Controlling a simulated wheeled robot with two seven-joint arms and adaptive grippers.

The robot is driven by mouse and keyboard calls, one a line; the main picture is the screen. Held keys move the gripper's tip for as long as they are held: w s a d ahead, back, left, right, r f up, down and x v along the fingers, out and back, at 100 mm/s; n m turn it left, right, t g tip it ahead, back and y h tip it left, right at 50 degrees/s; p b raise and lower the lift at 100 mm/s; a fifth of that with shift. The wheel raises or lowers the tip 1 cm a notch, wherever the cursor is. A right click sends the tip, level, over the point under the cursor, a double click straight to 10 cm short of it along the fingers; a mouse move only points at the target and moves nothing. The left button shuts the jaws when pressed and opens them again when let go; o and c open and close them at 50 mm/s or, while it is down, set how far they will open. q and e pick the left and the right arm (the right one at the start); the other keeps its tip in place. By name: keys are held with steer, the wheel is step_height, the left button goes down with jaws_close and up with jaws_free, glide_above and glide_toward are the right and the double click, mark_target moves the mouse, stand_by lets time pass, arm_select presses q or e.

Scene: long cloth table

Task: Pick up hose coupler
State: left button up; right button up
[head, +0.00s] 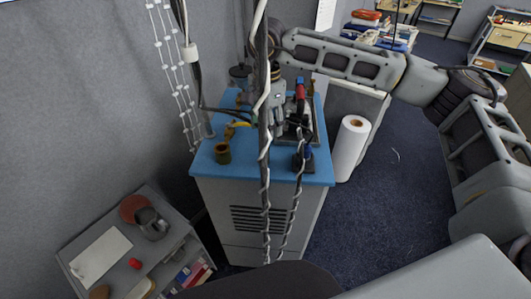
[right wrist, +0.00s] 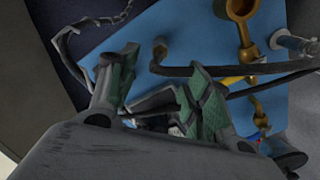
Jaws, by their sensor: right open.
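My right gripper (right wrist: 160,88) is open, its two green-padded fingers apart over the blue top. In the head view it (head: 277,120) points down over the blue-topped cabinet (head: 213,176), partly hidden by hanging cables. I cannot tell for certain which piece is the hose coupler. A brass-coloured fitting with a round opening (right wrist: 240,10) lies beyond the fingers in the right wrist view, beside a metal cylinder (right wrist: 288,42). A brass cup-shaped piece (head: 222,153) stands at the cabinet's front left. My left gripper is not in view.
Hanging cables (head: 265,170) cross in front of the cabinet. A dark blue item (head: 303,157) stands at its front right and a yellow item (head: 238,126) at its left. A white paper roll (head: 350,148) stands to the right. A grey shelf unit (head: 130,275) is lower left.

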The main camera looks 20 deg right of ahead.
mark_target(266, 145)
steer(key=shift+f+p, duration=0.35)
steer(key=shift+f, duration=1.9)
steer(key=shift+f, duration=0.15)
steer(key=shift+s+a+f+p, duration=0.1)
steer(key=shift+f+p, duration=0.75)
steer(key=shift+f, duration=1.6)
jaws_close()
